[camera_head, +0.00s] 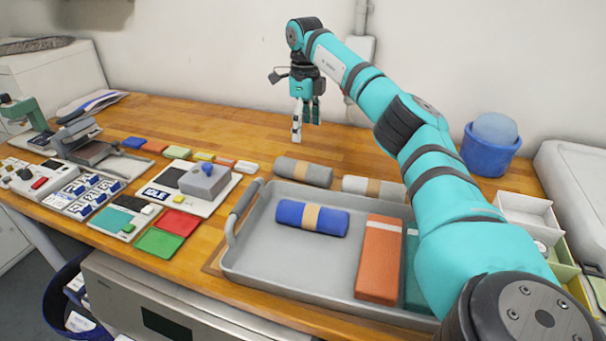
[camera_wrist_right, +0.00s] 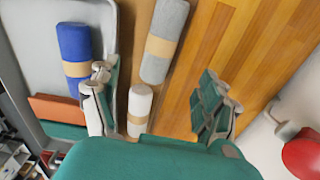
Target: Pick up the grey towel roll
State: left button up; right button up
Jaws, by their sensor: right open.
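The grey towel roll (camera_head: 303,172) with a tan band lies on the wooden table, just behind the grey tray. In the right wrist view the grey towel roll (camera_wrist_right: 165,43) shows at the top middle, ahead of the fingers. My right gripper (camera_head: 306,117) points down, open and empty, above the table behind the grey roll and apart from it. In the wrist view the right gripper (camera_wrist_right: 158,100) has its fingers spread wide, with the white roll (camera_wrist_right: 139,108) showing between them. My left gripper is not in view.
The white towel roll (camera_head: 365,186) lies right of the grey one. The tray (camera_head: 262,248) holds a blue towel roll (camera_head: 312,217) and an orange folded cloth (camera_head: 380,260). A blue tub (camera_head: 487,158) stands at back right. Bare table lies behind the rolls.

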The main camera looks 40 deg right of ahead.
aim_at(303, 164)
notch_tip(303, 164, down, 8)
jog(key=shift+s+a+f+p, duration=0.1)
jog(key=shift+p, duration=0.2)
jog(key=shift+f, duration=0.45)
jog(key=f, duration=0.1)
jog(key=f+p, duration=0.1)
jog(key=f, duration=0.3)
jog(key=shift+w+f, duration=0.1)
jog(key=shift+w, duration=0.25)
